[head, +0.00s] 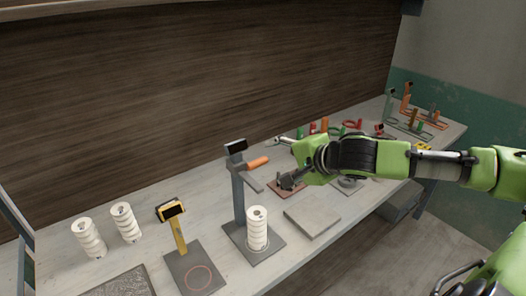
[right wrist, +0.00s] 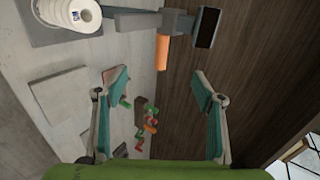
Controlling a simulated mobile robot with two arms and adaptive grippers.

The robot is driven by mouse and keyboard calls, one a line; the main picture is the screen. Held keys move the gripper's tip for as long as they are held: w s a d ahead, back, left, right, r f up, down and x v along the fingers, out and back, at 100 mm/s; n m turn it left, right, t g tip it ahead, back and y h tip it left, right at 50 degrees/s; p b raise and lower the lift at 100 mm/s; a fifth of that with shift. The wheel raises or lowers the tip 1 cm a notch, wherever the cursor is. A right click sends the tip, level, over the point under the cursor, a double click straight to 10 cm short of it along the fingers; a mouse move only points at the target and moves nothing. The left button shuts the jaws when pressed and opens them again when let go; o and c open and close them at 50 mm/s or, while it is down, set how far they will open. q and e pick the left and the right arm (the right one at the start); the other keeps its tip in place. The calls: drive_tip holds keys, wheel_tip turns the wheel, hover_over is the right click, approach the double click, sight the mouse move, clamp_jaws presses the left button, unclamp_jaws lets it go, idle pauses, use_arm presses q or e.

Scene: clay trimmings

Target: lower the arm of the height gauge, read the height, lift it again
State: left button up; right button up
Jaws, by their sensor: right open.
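The height gauge (head: 238,195) is a grey column on a grey base plate, with a dark display (head: 236,146) on top; I cannot read a value. Its orange handle (head: 258,162) sticks out to the right, also seen in the right wrist view (right wrist: 162,52). Its grey arm (head: 252,182) is raised, with a gap above a white ribbed cylinder (head: 257,230) standing on the base. My right gripper (right wrist: 160,86) is open and empty, to the right of the handle. In the wrist view the handle lies ahead, between the finger lines, apart from both. My left gripper is not in view.
A yellow gauge (head: 179,235) on a plate with a red circle and two white ribbed cylinders (head: 124,222) stand to the left. A flat grey slab (head: 312,215) lies right of the height gauge. Several coloured tools (head: 352,125) crowd the bench behind my right arm.

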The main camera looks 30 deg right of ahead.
sight(263, 162)
drive_tip(key=p+x, duration=0.2)
drive_tip(key=x, duration=0.7)
drive_tip(key=shift+w+d, duration=0.15)
drive_tip(key=shift+w, duration=0.15)
drive_tip(key=shift+w+f, duration=0.4)
drive_tip(key=shift+w, duration=0.15)
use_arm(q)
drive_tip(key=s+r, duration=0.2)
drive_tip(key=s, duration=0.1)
use_arm(e)
clamp_jaws()
